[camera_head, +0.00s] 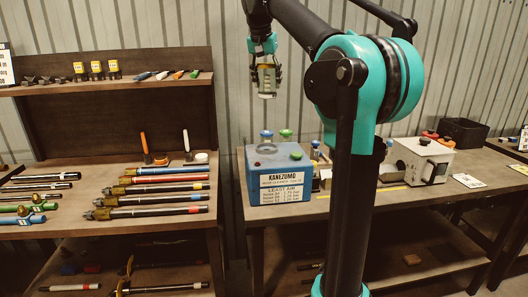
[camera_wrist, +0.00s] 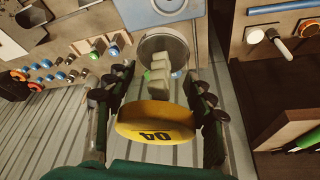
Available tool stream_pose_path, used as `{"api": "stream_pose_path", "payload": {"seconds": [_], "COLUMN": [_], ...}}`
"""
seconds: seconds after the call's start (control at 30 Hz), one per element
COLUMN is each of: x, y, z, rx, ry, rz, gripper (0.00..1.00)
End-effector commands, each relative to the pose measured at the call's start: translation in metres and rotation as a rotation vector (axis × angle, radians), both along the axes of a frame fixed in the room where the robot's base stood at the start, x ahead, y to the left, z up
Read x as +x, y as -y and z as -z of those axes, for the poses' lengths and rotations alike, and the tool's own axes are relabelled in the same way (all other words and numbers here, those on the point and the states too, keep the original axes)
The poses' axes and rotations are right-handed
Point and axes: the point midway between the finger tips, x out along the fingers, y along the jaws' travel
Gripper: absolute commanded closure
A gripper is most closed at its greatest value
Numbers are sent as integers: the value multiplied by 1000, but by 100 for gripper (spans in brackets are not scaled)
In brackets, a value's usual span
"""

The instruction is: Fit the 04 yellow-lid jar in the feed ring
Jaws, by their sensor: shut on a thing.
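My gripper (camera_head: 265,72) is raised in the air above and behind the blue KANEZUMO box (camera_head: 250,187) and points down. It is shut on the 04 jar (camera_head: 267,80). In the wrist view the jar's yellow lid (camera_wrist: 155,122), marked 04, is nearest the camera, with my gripper's fingers (camera_wrist: 157,105) on both sides. Pale blocks show inside the jar, and its round grey far end faces away from my wrist. The jar is clear of every surface. I cannot clearly identify the feed ring; a small dark-red round spot lies on the box top (camera_head: 268,148).
Blue and green knobs stand on and behind the box. A white machine (camera_head: 422,160) and a black bin (camera_head: 463,132) are farther right on the bench. Several yellow-topped items (camera_head: 96,67) stand on the left shelf, above a rack of colored rods (camera_head: 150,188).

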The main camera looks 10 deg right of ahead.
Motion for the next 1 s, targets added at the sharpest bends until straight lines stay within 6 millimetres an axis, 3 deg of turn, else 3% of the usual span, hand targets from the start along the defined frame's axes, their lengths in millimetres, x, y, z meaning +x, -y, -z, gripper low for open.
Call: {"api": "stream_pose_path", "payload": {"seconds": [0.17, 0.6, 1.0], "x": [-1, 0, 0], "y": [-1, 0, 0], "z": [31, 135, 172], "rx": [0, 0, 0], "ry": [0, 0, 0], "rz": [-1, 0, 0], "gripper": [81, 81, 81]}}
